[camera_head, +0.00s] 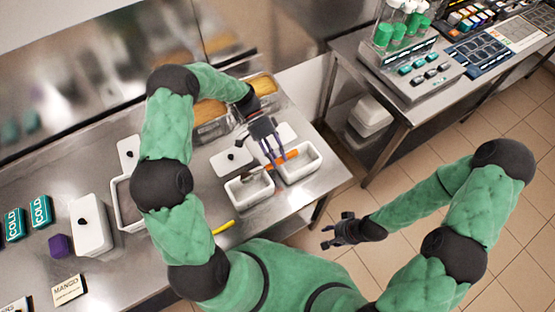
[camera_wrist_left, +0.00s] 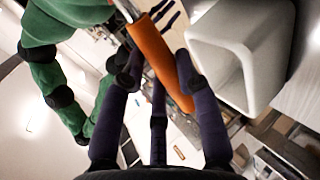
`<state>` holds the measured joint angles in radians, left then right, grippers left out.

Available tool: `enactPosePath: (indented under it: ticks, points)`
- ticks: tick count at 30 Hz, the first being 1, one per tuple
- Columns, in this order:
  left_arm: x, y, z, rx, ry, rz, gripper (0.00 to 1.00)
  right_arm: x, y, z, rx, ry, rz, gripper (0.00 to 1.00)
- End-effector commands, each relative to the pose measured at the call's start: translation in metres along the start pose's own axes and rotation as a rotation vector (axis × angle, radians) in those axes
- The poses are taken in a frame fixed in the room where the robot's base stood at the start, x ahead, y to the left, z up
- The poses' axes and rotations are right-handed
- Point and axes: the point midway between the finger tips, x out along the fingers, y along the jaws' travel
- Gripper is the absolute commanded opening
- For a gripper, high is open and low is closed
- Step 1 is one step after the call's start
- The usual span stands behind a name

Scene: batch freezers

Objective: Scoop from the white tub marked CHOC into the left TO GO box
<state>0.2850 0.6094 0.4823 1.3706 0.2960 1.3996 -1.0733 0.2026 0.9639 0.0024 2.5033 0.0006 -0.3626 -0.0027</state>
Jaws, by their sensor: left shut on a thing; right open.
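My left gripper (camera_head: 275,158) is shut on the orange handle of a scoop (camera_head: 291,155), above two open white tubs at the counter's front right. In the left wrist view the orange scoop handle (camera_wrist_left: 158,55) runs between the purple fingers of the gripper (camera_wrist_left: 160,82). The scoop's head end is over or in the left white tub (camera_head: 236,194); I cannot tell which. The right white tub (camera_head: 311,168) is beside it. No CHOC mark is readable on either, and I cannot make out the TO GO boxes. My right gripper (camera_head: 340,232) is open and empty, right of the counter.
White lids (camera_head: 229,163) lie behind the tubs, near metal pans with yellow-orange contents (camera_head: 262,85). A lidded white tub (camera_head: 91,228), teal COLD packs (camera_head: 40,211), a purple object (camera_head: 60,246) and a MANGO card (camera_head: 69,290) stand left. A second table (camera_head: 405,115) stands right.

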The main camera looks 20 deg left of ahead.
Motion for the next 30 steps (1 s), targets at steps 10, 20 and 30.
enactPosePath:
  ticks: [10,20,30]
  points:
    - [0.003,-0.013,0.001,-0.035,0.000,0.254,0.00,0.031,0.011,-0.001,0.000,0.000,0.000,0.45]
    - [0.001,-0.013,0.000,-0.049,-0.001,0.374,0.00,0.043,0.015,-0.002,0.000,0.000,0.000,0.45]
    - [0.000,-0.012,0.000,-0.050,-0.001,0.384,0.00,0.043,0.015,-0.002,0.000,0.000,0.000,0.45]
